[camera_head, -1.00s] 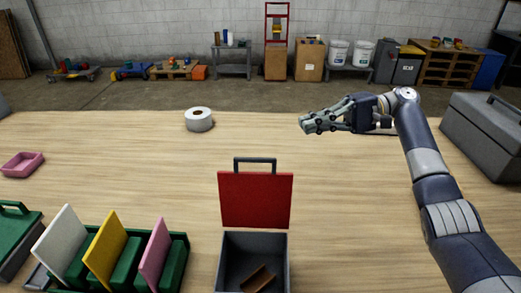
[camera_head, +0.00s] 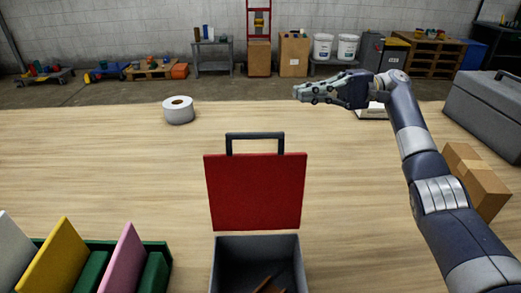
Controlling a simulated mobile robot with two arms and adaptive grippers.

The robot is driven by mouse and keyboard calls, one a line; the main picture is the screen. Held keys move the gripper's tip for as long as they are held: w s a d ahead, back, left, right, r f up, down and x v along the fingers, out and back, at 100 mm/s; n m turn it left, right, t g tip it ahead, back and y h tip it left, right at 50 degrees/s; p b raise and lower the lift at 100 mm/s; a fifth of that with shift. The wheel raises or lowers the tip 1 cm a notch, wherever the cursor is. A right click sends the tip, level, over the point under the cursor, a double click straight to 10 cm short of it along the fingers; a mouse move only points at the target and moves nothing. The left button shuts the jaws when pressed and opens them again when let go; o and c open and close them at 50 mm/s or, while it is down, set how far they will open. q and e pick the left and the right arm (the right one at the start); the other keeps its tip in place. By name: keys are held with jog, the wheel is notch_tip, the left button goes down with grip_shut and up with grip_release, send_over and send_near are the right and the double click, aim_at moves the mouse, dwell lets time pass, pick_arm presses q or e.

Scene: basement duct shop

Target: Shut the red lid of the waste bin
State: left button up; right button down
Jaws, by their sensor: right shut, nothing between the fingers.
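The waste bin (camera_head: 257,242) is a grey box at the bottom middle of the head view, with a brown piece (camera_head: 268,285) inside. Its red lid (camera_head: 256,190) stands upright at the bin's far edge, open, with a dark handle (camera_head: 255,137) on top. My right gripper (camera_head: 297,93) is shut and empty. It is held beyond the lid and a little to its right, pointing left, apart from the lid. My left gripper is not in view.
A tape roll (camera_head: 179,110) stands at the back left. A green rack with white, yellow (camera_head: 55,258) and pink panels is left of the bin. A cardboard box (camera_head: 475,182) and a grey toolbox (camera_head: 487,112) are at the right.

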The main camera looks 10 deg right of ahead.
notch_tip(320, 180, down, 5)
jog(key=b, duration=0.4)
pick_arm(q)
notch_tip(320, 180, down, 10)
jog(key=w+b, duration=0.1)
jog(key=b, duration=0.3)
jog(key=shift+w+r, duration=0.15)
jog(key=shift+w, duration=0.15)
pick_arm(e)
jog(key=s+a, duration=0.4)
jog(key=a, duration=0.6)
jog(key=shift+s+a, duration=0.2)
jog(key=shift+a, duration=0.2)
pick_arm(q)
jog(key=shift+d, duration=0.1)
